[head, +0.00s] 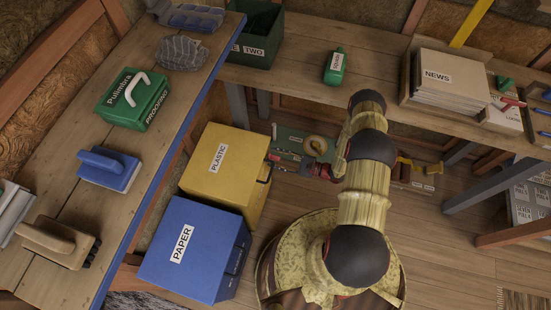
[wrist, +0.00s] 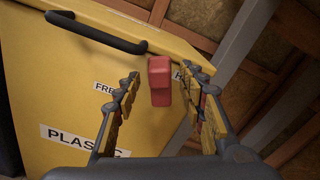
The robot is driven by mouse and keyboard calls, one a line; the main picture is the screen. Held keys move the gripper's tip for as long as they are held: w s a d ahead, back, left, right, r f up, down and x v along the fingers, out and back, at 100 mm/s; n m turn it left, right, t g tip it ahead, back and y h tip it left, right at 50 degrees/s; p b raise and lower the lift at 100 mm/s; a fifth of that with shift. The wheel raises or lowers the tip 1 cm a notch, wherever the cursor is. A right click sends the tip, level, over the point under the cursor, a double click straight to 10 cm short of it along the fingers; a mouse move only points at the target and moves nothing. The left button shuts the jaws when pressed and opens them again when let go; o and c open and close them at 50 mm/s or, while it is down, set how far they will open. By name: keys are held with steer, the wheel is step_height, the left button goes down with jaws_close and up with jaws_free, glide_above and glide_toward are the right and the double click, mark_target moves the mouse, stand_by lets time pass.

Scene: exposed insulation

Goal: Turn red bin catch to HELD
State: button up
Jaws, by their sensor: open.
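The red catch (wrist: 159,80) is a small block on the yellow bin marked PLASTIC (wrist: 55,90), in the wrist view. It stands roughly upright in the picture, between a FREE label (wrist: 105,88) on its left and a partly hidden label starting with H (wrist: 177,76) on its right. My gripper (wrist: 160,74) is open, with one finger on each side of the catch and gaps visible on both sides. I cannot tell the depth between fingertips and catch. In the head view the yellow bin (head: 222,160) stands left of my arm; the catch cannot be made out there.
A black bar handle (wrist: 95,33) runs along the bin's upper edge. A blue PAPER bin (head: 195,250) stands beside the yellow one. A grey post (wrist: 240,40) rises at the right in the wrist view. Workbenches (head: 300,55) line the left and back.

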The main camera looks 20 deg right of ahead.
steer(key=shift+w+a, duration=0.1)
steer(key=shift+a, duration=0.05)
steer(key=shift+c, duration=0.8)
jaws_close()
